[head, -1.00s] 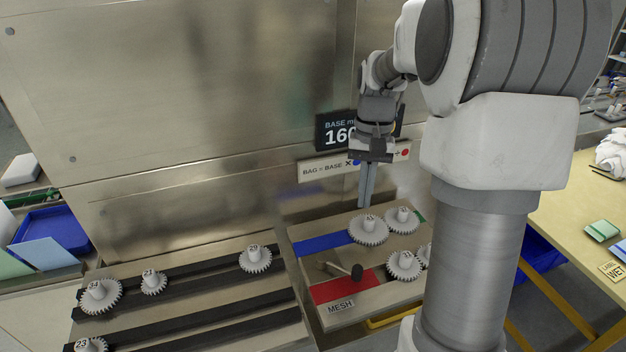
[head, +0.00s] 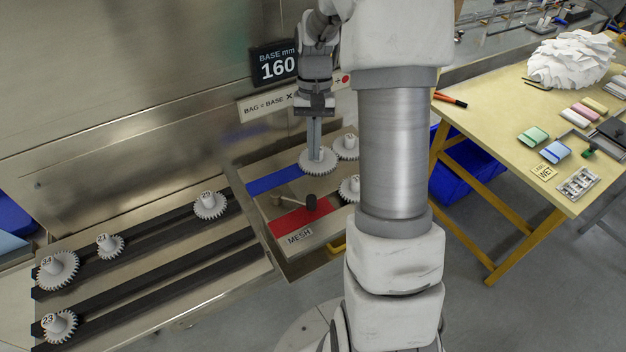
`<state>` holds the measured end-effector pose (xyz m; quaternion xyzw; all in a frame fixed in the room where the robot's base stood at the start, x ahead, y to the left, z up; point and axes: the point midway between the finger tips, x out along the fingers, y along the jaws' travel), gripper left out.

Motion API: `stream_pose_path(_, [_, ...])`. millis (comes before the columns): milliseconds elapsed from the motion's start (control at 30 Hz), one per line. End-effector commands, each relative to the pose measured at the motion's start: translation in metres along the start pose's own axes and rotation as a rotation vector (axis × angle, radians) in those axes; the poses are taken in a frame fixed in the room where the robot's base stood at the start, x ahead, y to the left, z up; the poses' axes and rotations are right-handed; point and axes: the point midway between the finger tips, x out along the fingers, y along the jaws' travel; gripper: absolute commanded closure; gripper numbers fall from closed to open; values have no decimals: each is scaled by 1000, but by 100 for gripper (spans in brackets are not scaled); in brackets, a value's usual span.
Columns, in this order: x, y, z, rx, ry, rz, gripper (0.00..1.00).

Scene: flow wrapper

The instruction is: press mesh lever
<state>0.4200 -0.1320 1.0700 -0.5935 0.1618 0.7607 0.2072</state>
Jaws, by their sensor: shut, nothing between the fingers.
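Two more white gears (head: 346,147) sit on the panel, partly hidden by my arm.
Black rails (head: 150,239) at left hold several loose white gears (head: 209,205). A steel wall with a BASE mm 160 display (head: 277,66) rises behind. A yellow table (head: 490,130) with packets and a blue bin (head: 470,170) under it stand at right.

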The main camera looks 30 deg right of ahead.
Motion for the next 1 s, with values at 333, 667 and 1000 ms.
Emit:
stream_pose_path(333, [55,0,16,0,0,0,100])
stream_pose_path(667, [61,0,38,0,1,0,100])
stream_pose_path(1000, [62,0,39,1,1,0,100])
